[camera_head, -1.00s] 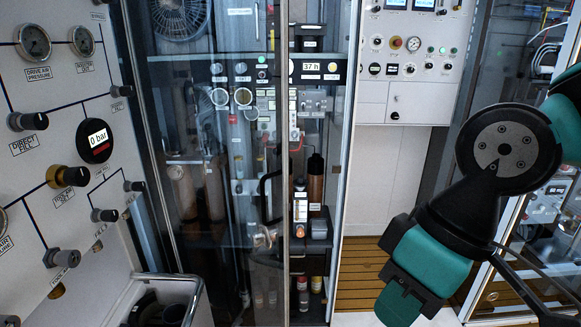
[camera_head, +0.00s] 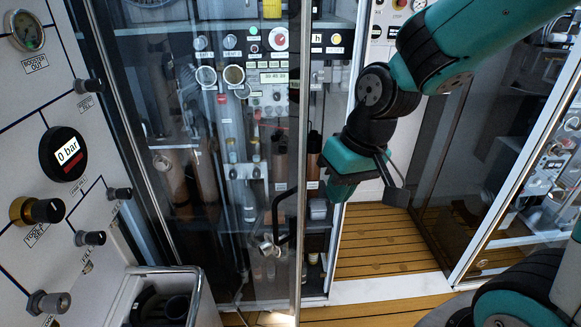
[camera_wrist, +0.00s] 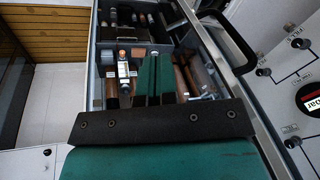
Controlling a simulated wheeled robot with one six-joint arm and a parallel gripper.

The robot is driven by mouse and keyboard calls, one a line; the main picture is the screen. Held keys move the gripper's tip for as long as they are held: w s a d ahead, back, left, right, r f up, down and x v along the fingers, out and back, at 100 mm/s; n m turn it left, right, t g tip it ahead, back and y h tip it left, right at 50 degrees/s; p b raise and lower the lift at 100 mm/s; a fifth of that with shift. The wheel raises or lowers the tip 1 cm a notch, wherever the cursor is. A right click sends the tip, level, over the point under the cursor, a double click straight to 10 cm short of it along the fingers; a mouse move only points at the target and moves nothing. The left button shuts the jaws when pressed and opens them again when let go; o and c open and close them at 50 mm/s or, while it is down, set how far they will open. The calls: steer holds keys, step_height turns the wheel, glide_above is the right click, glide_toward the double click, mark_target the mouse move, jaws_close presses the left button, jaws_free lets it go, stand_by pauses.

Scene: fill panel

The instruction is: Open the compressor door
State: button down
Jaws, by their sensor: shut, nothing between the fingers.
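The compressor door (camera_head: 299,150) is a tall glass door with a metal frame, standing partly open, with a gap between its free edge and the cabinet's right frame. Its black bar handle (camera_head: 283,218) is on the free-edge side. In the wrist view the handle (camera_wrist: 229,42) is at upper right, beside the door's edge strip (camera_wrist: 205,45). My gripper (camera_head: 337,187), green and black, is by the gap, right of the door edge. In the wrist view my green fingers (camera_wrist: 156,78) are shut and empty, pointing at the cabinet inside, left of the handle. Contact with the door cannot be told.
The gauge panel with knobs (camera_head: 45,213) is close on the left, with a railed bin (camera_head: 170,271) below it. Bottles (camera_wrist: 123,66) stand on cabinet shelves. Wooden floor (camera_head: 385,243) is clear right of the cabinet. Another glass-fronted cabinet (camera_head: 520,190) stands at right.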

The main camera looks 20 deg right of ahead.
steer(key=w+d+r+n+g+y, duration=0.2)
steer(key=w+d+g+y, duration=0.3)
steer(key=w, duration=0.6)
steer(key=s+a+f+y+p, duration=0.1)
steer(key=s+a+f+p, duration=0.2)
steer(key=a+f, duration=0.3)
steer(key=shift+a+f+t, duration=0.3)
steer(key=shift+a+f, duration=0.05)
steer(key=shift+a, duration=1.45)
steer(key=shift+s, duration=0.1)
